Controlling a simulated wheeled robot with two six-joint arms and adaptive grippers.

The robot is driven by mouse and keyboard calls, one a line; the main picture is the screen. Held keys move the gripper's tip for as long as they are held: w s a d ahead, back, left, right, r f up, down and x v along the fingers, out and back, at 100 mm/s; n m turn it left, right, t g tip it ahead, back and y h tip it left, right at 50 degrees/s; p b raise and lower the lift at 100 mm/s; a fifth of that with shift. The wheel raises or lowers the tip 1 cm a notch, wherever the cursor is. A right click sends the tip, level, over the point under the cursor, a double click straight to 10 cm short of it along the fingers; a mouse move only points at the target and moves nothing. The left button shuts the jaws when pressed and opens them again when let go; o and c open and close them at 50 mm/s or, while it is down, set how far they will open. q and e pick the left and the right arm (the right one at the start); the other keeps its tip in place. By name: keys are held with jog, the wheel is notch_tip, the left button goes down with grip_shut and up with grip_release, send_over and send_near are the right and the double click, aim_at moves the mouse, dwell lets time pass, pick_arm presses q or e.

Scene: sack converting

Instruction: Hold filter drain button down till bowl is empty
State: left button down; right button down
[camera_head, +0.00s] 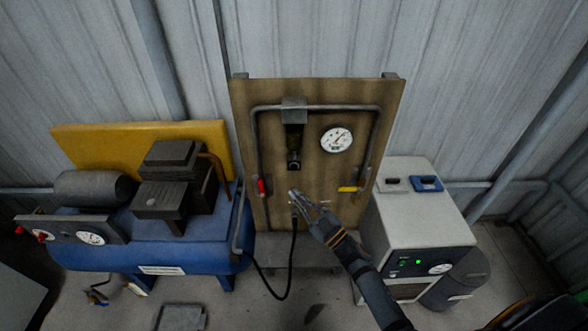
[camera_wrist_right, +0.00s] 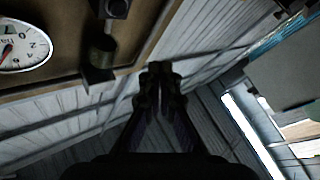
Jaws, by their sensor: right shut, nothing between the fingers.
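The filter (camera_head: 294,135) is mounted on the upper middle of a brown board, under a grey bracket. Its bowl is dark, and I cannot tell the liquid level. A black lower part (camera_head: 294,162) with a round feature hangs at its bottom end; the drain button is too small to make out. My right gripper (camera_head: 305,197) is shut and empty, below the filter and apart from it. In the right wrist view the gripper (camera_wrist_right: 160,75) shows dark, with the filter bowl (camera_wrist_right: 102,52) to its left. My left gripper is not in view.
The board (camera_head: 330,205) carries a pressure gauge (camera_head: 336,139), pipes, a red-handled valve (camera_head: 261,186) and a yellow handle (camera_head: 348,189). A black hose hangs below. A blue compressor (camera_head: 190,255) stands left, a white dryer unit (camera_head: 420,225) right.

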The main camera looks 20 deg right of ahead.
aim_at(294, 167)
jog(key=w+d+b, duration=0.2)
jog(key=w, duration=0.5)
jog(key=shift+w, duration=0.15)
jog(key=shift+d, duration=0.1)
dwell(1.1)
jog(key=shift+w+d, duration=0.1)
jog(key=shift+w, duration=0.3)
jog(key=shift+w+d, duration=0.1)
jog(key=shift+w, duration=0.25)
dwell(0.6)
jog(key=shift+s, duration=0.1)
dwell(1.8)
jog(key=shift+s+a, duration=0.25)
jog(key=shift+s, duration=0.45)
jog(key=shift+p, duration=0.3)
